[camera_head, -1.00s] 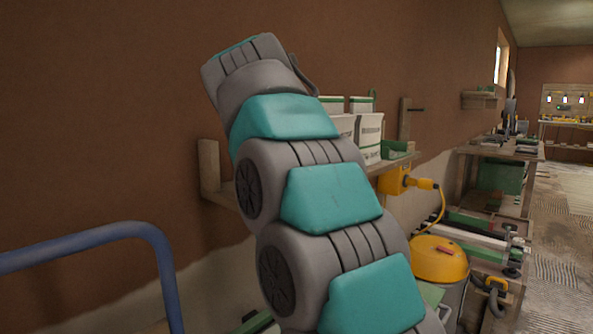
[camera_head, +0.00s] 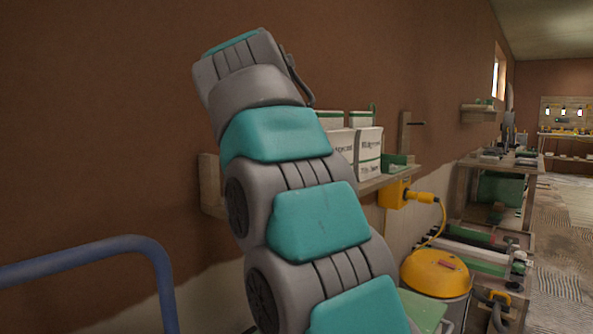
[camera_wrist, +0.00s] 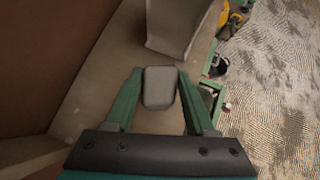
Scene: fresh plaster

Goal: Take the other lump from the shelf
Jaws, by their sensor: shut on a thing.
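A small grey, rounded lump (camera_wrist: 159,90) is between the two green fingers of my gripper (camera_wrist: 160,76) in the wrist view. The fingers are closed on its sides. The wooden shelf (camera_wrist: 112,62) lies below it; I cannot tell whether the lump touches the board or hangs just above it. The shelf also shows in the head view (camera_head: 375,184), partly behind my arm. My gripper and the lump cannot be made out in the head view. No second lump shows in either view.
White boxes (camera_head: 369,152) stand on the shelf; a pale block-like thing (camera_wrist: 178,25) stands beyond the lump. A green box (camera_head: 397,162) is at the shelf's right end. A yellow-topped vacuum (camera_head: 435,270) stands below. A blue rail (camera_head: 90,255) is at left.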

